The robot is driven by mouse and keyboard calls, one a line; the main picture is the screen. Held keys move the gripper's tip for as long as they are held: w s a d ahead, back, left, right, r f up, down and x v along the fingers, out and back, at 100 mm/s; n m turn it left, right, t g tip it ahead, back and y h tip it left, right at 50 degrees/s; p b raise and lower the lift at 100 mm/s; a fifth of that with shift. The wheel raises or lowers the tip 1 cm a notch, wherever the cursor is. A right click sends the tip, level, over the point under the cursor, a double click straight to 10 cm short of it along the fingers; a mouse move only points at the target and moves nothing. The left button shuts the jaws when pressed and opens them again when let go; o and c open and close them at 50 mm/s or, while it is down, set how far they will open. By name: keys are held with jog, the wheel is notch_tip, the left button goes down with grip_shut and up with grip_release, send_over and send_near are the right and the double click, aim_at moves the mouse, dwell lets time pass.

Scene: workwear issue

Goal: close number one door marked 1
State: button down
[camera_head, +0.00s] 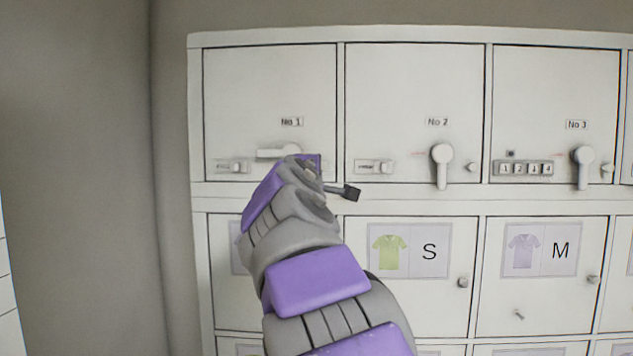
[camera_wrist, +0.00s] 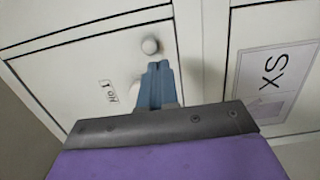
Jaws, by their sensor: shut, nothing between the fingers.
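The number one door (camera_head: 240,90) is the top left locker door, with a "No 1" label (camera_head: 291,121). It looks about flush with its frame; a small gap cannot be told. Its white lever handle (camera_head: 275,153) lies horizontal, partly behind my arm. In the wrist view the door (camera_wrist: 80,70) appears turned, with its label (camera_wrist: 108,90) and a round knob (camera_wrist: 150,46). My gripper (camera_wrist: 160,68) is shut and empty, in front of the door near the knob and lever. Contact cannot be told. In the head view my arm hides the fingertips.
Door No 2 (camera_head: 412,85) and door No 3 (camera_head: 550,90) have levers pointing down. Below are doors with shirt signs S (camera_head: 428,252) and M (camera_head: 560,251); an XS sign (camera_wrist: 273,80) shows in the wrist view. A grey wall (camera_head: 80,180) stands at left.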

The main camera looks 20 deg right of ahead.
jog(key=d+b+v, duration=0.1)
jog(key=v, duration=0.6)
jog(key=s+d+f+m+g+y+b, duration=0.1)
jog(key=s+d+f+m+g+b, duration=0.3)
jog(key=f, duration=0.9)
jog(key=s+a+f+m+g+y+b, duration=0.1)
jog(key=s+f+g+b, duration=0.3)
jog(key=f, duration=0.9)
jog(key=s+d+f+m+g+y+b, duration=0.15)
jog(key=s+f, duration=0.45)
jog(key=f, duration=0.7)
jog(key=s+a+f+m+g+y+b, duration=0.1)
jog(key=s+a+f+m+g+b, duration=0.1)
jog(key=s+f, duration=0.7)
jog(key=s+a+f+m+g+y+b, duration=0.2)
jog(key=s+a+f+g+b, duration=0.1)
jog(key=s+f, duration=0.7)
jog(key=s+a+f+m+g+y+b, duration=0.2)
jog(key=s+a+f+g+b, duration=0.1)
jog(key=s+f, duration=0.6)
notch_tip(320, 180, down, 3)
jog(key=a+b, duration=0.1)
jog(key=b, duration=0.1)
jog(key=shift+s+a+b, duration=0.2)
jog(key=shift+a+b, duration=0.1)
jog(key=shift+a, duration=0.05)
